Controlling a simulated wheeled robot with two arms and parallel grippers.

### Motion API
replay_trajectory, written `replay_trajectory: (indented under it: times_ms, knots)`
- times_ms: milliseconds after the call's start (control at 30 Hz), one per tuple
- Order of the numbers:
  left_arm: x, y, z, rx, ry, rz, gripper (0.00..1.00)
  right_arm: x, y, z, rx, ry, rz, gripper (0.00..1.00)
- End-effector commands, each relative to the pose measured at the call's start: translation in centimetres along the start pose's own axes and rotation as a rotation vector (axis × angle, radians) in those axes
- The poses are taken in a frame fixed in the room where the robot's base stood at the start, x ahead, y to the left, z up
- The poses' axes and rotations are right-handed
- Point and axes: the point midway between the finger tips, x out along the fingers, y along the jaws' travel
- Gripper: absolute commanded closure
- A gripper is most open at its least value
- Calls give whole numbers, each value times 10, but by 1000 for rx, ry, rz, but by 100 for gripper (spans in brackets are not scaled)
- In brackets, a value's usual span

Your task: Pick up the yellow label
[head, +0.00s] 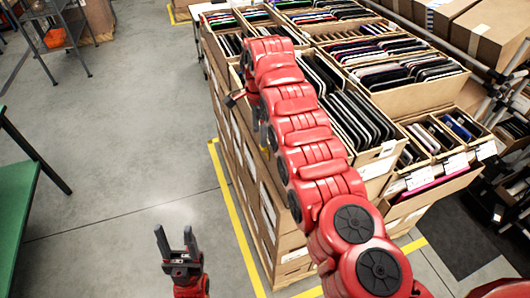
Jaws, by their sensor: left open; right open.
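I cannot pick out a yellow label in the head view; the labels I see on the carton fronts, such as the one at the front right (420,178), look white. My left gripper (176,238) is open and empty over the grey floor, left of the carton stack. My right arm reaches up across the cartons. My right gripper (236,98) is at the stack's left edge, small and partly hidden by the arm; it is open, with nothing seen between its fingers.
Open cartons (417,97) filled with upright dark, thin items stand in a wide stack. Yellow tape (238,228) marks the floor beside it. A green table (17,210) and a grey metal rack (57,40) are at the left. The floor between is clear.

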Motion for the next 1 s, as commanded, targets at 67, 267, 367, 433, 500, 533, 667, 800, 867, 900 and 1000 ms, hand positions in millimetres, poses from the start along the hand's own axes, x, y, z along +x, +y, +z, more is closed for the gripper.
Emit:
replay_trajectory:
  times_ms: [67, 267, 367, 433, 500, 533, 667, 800, 867, 900, 1000]
  knots:
    - [7, 0, -1, 0, -1, 0, 47, 5, 1, 0, 0, 2, 1, 32]
    - [10, 0, -2, 0, -1, 0, 47, 14, 1, -1, 0, 4, -1, 32]
    - [17, -1, -3, 0, -1, 0, 47, 24, 2, -1, 0, 4, 3, 32]
    - [23, -1, -4, 0, -1, 0, 47, 35, 2, -1, 0, 4, 5, 32]
    - [27, -1, -4, 0, -1, 0, 47, 46, 2, -1, 1, 3, 4, 32]
    - [29, -2, -5, 0, -1, 0, 47, 52, 3, -1, 1, 3, 8, 32]
    - [32, -2, -5, 0, -1, 0, 47, 66, 1, -1, 1, 3, 1, 32]
    - [31, -2, -5, 0, -1, 0, 47, 69, 1, -1, 1, 3, -1, 32]
    - [31, -2, -5, 0, -1, 0, 47, 69, 1, -1, 1, 4, -1, 32]
    - [31, -2, -5, 0, -1, 0, 47, 69, 1, -1, 1, 4, -1, 38]
    - [31, -2, -5, 0, -1, 0, 47, 69, 1, -1, 1, 4, -1, 56]
